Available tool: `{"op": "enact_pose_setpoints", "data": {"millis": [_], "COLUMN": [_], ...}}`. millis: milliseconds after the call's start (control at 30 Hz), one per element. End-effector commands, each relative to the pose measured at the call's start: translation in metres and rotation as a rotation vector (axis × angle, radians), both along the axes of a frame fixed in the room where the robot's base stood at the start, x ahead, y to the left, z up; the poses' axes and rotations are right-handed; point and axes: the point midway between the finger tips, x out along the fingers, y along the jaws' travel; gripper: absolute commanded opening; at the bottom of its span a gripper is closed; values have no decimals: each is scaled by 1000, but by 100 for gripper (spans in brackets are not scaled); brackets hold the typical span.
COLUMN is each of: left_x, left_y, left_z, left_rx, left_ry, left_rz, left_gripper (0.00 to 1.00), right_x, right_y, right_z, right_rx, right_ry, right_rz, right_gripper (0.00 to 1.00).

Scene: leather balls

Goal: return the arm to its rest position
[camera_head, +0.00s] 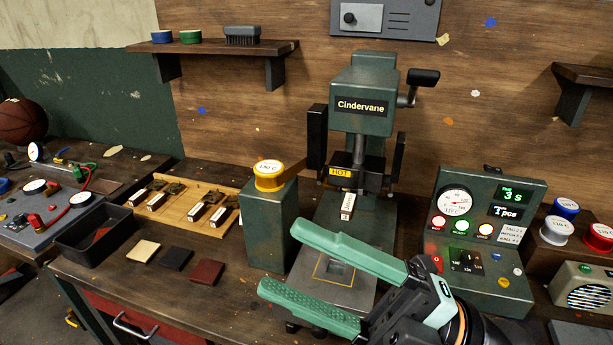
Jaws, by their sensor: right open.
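My right gripper (318,275) reaches in from the lower right of the head view. Its two green fingers are spread wide and empty. It hovers in front of the green press (364,90) labelled Cindervane, over the press's base plate (345,295), partly covering it. The press's head is marked HOT, and a small labelled block (347,205) sits under its front. My left gripper does not show.
A control box (483,235) with a gauge stands right. Leather swatches (175,259), a dark tray (95,235) and a wooden rack (185,205) lie left. Coloured canisters (557,228) stand far right.

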Motion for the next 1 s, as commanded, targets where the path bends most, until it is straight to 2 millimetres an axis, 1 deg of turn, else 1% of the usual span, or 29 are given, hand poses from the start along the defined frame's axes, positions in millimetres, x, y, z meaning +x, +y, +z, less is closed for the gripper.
{"op": "enact_pose_setpoints", "data": {"millis": [33, 67, 100, 167, 200, 267, 300, 333, 367, 400, 433, 467, 500, 533, 567, 600, 667, 700, 800, 900, 967, 1000], "left_x": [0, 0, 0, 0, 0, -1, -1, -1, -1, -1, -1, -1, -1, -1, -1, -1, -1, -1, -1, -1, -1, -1], "left_y": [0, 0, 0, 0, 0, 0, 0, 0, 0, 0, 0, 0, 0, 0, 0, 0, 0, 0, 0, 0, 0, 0], "left_z": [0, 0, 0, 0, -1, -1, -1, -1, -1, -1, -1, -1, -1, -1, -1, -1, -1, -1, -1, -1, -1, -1], "left_rx": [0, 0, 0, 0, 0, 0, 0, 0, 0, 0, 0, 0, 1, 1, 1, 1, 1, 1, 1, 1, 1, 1], "left_ry": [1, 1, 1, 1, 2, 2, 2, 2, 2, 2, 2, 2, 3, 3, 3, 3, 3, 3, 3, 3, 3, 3], "left_rz": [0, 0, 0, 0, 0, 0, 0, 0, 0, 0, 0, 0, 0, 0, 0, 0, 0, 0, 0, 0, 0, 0], "left_gripper": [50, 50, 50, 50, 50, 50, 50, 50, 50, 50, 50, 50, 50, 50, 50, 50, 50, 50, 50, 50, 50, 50], "right_x": [18, 30, 47, 73, 90, 112, 124, 131, 136, 140, 140, 139, 134, 129, 122, 110, 91, 79, 47, 17, 0, -13], "right_y": [-15, -25, -41, -67, -85, -113, -131, -144, -156, -170, -180, -188, -199, -205, -210, -215, -220, -222, -223, -221, -220, -218], "right_z": [10, 15, 17, 11, 2, -22, -42, -60, -79, -107, -128, -149, -178, -200, -220, -246, -279, -297, -333, -359, -371, -379], "right_rx": [122, 190, 274, 382, 443, 515, 550, 569, 582, 590, 590, 583, 568, 552, 532, 500, 448, 411, 323, 237, 187, 152], "right_ry": [78, 127, 196, 308, 391, 525, 620, 694, 769, 871, 946, 1022, 1123, 1201, 1277, 1372, 1504, 1578, 1743, 1882, 1957, 2007], "right_rz": [-72, -122, -197, -316, -401, -533, -623, -691, -756, -840, -901, -956, -1029, -1078, -1125, -1179, -1242, -1276, -1331, -1363, -1375, -1380], "right_gripper": [73, 73, 73, 73, 73, 73, 73, 73, 73, 73, 73, 73, 73, 73, 73, 73, 73, 73, 73, 73, 73, 73]}}
